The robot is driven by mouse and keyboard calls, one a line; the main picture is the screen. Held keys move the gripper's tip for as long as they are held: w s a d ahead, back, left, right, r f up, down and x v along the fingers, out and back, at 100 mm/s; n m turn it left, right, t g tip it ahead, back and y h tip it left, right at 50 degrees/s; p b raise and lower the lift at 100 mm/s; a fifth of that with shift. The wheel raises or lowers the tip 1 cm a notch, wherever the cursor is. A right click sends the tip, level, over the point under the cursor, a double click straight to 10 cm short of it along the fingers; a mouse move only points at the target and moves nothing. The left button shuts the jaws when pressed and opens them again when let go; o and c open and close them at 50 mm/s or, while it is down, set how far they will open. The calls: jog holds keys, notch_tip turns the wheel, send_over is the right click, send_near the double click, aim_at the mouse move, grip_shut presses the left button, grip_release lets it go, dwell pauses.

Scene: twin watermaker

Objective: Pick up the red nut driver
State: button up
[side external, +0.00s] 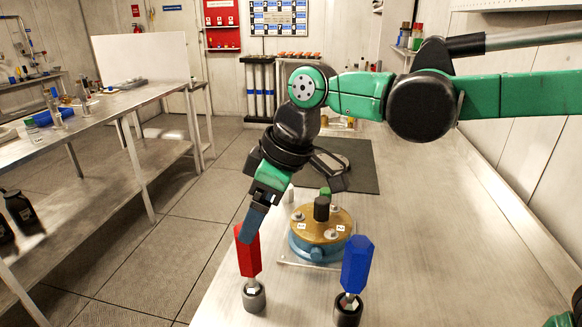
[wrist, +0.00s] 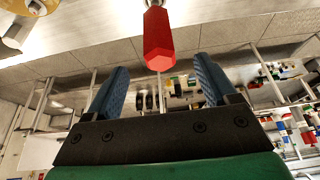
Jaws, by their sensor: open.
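The red nut driver (side external: 249,252) stands upright near the left edge of the metal bench, its red handle on top and a dark round base (side external: 254,297) below. My gripper (side external: 250,232) is just above and beside the top of the red handle. In the wrist view the red handle (wrist: 158,42) shows ahead of my two blue fingers (wrist: 160,84), roughly midway between their lines. The fingers are apart with nothing between them. In the side view one finger overlaps the handle's top, so I cannot tell whether they touch.
A blue nut driver (side external: 357,266) stands upright to the right on the bench (side external: 450,240). A brass-topped round fixture with a blue base (side external: 318,248) sits behind, between the two drivers. A dark mat (side external: 358,165) lies farther back.

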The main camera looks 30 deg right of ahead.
aim_at(250, 269)
jog(key=shift+x, duration=2.9)
jog(key=shift+d, duration=0.1)
grip_shut()
